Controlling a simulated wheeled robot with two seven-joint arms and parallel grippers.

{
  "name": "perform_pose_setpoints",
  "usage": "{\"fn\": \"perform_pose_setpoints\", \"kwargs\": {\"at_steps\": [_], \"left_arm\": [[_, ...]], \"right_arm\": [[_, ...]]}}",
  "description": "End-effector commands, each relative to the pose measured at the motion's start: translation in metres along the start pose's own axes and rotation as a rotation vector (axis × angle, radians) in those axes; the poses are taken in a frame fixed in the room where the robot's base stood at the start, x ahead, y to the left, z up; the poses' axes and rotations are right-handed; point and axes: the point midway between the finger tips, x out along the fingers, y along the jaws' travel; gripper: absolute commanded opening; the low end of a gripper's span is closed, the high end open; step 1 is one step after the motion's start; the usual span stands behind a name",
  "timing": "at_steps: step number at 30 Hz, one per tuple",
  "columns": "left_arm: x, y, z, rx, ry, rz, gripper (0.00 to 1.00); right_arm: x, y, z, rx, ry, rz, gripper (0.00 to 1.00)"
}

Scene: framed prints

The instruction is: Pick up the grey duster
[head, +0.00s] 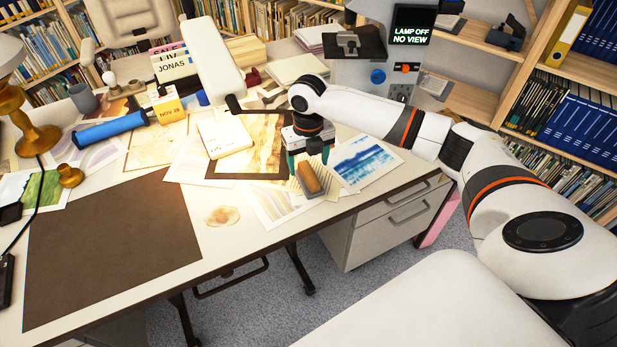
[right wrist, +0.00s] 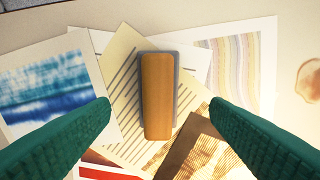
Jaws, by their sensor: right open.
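The grey duster (head: 308,178) is a small block with a wooden back over a grey pad. It lies on a striped cream sheet near the front edge of the desk. In the right wrist view the duster (right wrist: 157,95) stands lengthwise in the middle, with its grey rim showing along the top and right side. My right gripper (head: 308,158) is above it, with its green fingers apart. In the right wrist view the open fingers (right wrist: 159,103) are to the left and right of the duster, not touching it. My left gripper is not in view.
Loose prints surround the duster, including a blue seascape (head: 364,160) and a brown-framed picture (head: 262,130). A white box (head: 224,136) lies behind to the left. A dark brown mat (head: 110,240) covers the front left of the desk. A blue roll (head: 110,130) lies farther back.

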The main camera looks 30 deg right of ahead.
Motion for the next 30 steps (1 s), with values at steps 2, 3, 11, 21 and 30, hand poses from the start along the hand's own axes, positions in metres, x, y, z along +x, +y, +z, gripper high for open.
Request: {"fn": "perform_pose_setpoints", "kwargs": {"at_steps": [2, 3, 11, 21, 30], "left_arm": [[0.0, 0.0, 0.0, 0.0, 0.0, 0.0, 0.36], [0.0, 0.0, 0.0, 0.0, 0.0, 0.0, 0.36], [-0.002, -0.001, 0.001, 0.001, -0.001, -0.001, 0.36], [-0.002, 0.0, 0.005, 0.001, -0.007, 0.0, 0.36], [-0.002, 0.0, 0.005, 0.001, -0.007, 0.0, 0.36]], "right_arm": [[0.005, 0.0, 0.0, 0.0, 0.0, 0.0, 0.71], [0.007, 0.0, 0.0, 0.0, 0.0, 0.0, 0.71], [0.043, 0.003, -0.001, 0.0, -0.001, 0.001, 0.71], [0.058, 0.002, -0.001, 0.0, 0.002, 0.0, 0.71], [0.058, 0.003, -0.001, 0.0, 0.002, 0.0, 0.32]]}}
